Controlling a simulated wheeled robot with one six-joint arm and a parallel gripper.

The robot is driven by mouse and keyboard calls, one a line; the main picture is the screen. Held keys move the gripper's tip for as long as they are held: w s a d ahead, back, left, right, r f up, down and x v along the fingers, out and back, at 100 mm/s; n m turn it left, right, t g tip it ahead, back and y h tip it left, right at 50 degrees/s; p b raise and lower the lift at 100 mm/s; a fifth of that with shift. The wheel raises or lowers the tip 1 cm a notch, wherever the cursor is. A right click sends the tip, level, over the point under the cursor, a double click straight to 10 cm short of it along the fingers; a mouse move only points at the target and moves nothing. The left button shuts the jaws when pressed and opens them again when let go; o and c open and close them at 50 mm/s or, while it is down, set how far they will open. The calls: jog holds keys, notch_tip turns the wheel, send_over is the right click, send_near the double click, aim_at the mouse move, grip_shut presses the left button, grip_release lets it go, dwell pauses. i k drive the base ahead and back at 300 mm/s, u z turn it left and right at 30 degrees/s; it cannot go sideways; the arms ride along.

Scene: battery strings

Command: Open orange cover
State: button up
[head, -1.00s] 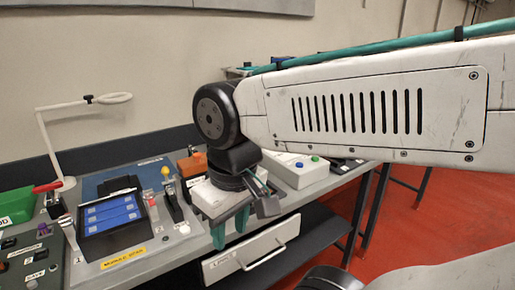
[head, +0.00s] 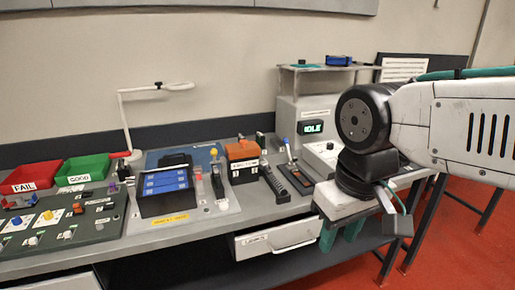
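The orange cover (head: 241,150) sits on a dark-grey block with a white label, in the middle of the bench. It looks closed, lying flat over the block. My gripper (head: 341,234) points down at the bench's front edge, to the right of the orange cover and nearer to me. Its two teal fingers stand apart with nothing visible between them. The gripper is well away from the cover and does not touch it.
Left of the cover stands a dark tray of blue batteries (head: 166,183). A black device with a pen-like tool (head: 290,170) lies right of it. A drawer (head: 277,240) is under the front edge. Red and green bins (head: 86,167) stand left.

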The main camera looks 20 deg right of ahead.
aim_at(235, 150)
jog(key=z, duration=0.1)
jog(key=i, duration=0.95)
